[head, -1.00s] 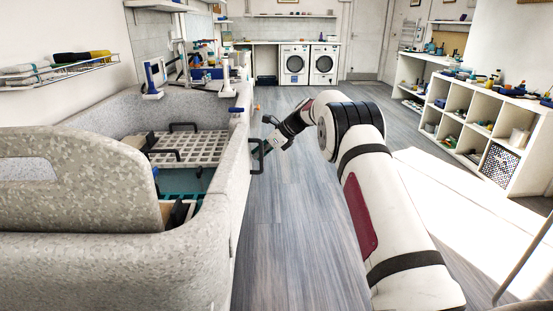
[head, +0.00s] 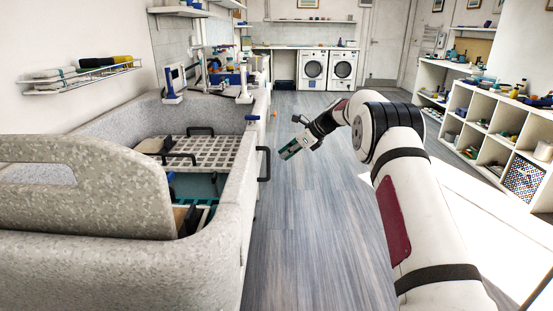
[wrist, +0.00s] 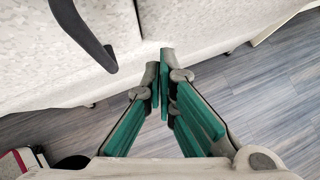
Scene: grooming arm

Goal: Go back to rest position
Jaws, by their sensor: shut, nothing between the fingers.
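My gripper (head: 284,156) is at the end of my bent arm, over the floor just right of the grooming tub (head: 90,255). In the wrist view my gripper (wrist: 159,62) has its green-padded fingers together at the tips, with nothing between them. The fingers point toward the speckled side of the tub (wrist: 120,75). A black handle (wrist: 85,35) on the tub shows at the upper left of the wrist view, apart from the fingers. In the head view the handle (head: 263,163) is a little left of my gripper.
A white grate (head: 215,150) lies in the tub. The floor (head: 310,230) between tub and arm is clear. Cubby shelves (head: 490,125) stand on the right, and two washing machines (head: 328,68) stand at the back.

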